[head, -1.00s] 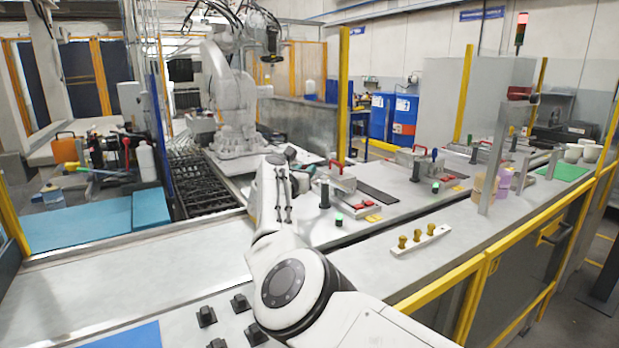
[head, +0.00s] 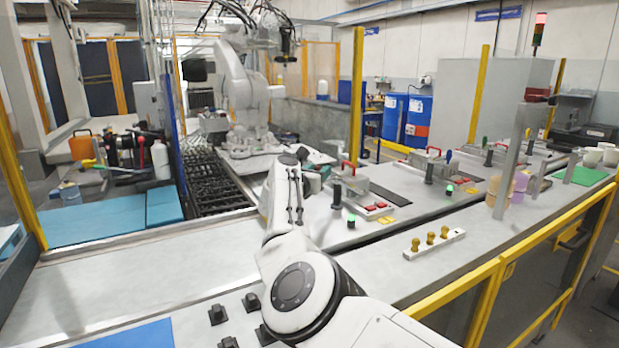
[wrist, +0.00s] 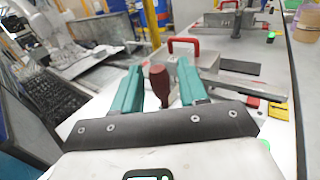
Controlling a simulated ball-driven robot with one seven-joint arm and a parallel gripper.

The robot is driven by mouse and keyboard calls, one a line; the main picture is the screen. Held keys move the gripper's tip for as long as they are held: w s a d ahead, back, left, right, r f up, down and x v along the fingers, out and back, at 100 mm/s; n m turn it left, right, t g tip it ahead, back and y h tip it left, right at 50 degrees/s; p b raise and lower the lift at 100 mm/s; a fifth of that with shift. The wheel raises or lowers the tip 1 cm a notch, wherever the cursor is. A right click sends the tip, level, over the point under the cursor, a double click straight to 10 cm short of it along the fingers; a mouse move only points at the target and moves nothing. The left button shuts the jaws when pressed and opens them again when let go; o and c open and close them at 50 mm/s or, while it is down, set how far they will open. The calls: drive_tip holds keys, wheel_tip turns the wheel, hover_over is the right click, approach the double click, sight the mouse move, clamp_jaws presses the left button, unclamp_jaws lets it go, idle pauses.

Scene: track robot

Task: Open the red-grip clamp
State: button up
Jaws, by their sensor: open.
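The red grip (wrist: 160,84) of the clamp stands upright between the two teal fingers of my gripper (wrist: 157,70) in the wrist view. The fingers are open, one on each side of the grip, with a visible gap on both sides. The lower part of the clamp is hidden behind my gripper's dark front plate. In the head view my gripper (head: 316,176) is mostly hidden behind my arm. I cannot make out the red-grip clamp there.
A grey metal box with a red handle (wrist: 184,46) stands just beyond the grip. A dark strip (wrist: 232,66) and red pads (head: 376,206) lie to its right. A black-grip post (head: 337,193) stands nearby. A yellow rail (head: 500,262) borders the bench.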

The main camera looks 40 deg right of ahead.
drive_tip(key=v, duration=1)
drive_tip(key=shift+a+p, duration=0.15)
drive_tip(key=shift+p, duration=0.15)
drive_tip(key=shift+s+r, duration=0.1)
drive_tip(key=shift+s, duration=0.05)
